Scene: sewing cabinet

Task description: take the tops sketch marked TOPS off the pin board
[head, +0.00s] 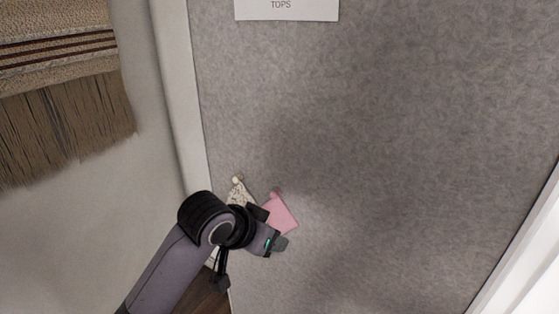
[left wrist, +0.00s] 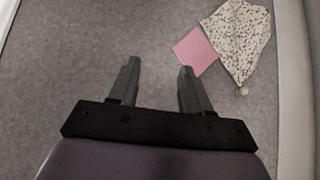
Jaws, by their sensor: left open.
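The tops sketch (head: 287,10), a white sheet marked TOPS, is at the top edge of the head view, on the grey pin board (head: 400,130). Only its lower part shows. My left gripper (head: 279,225) is low on the board in the head view, well below the sheet. In the left wrist view my left gripper (left wrist: 158,75) is open, with nothing between its fingers. The sheet does not show in the left wrist view. My right gripper is in neither view.
A pink fabric piece (head: 280,213) and a speckled cream piece (head: 238,193) hang on the board beside my left gripper; both show in the left wrist view. A fringed woven hanging (head: 60,90) is at upper left. The board's middle is clear.

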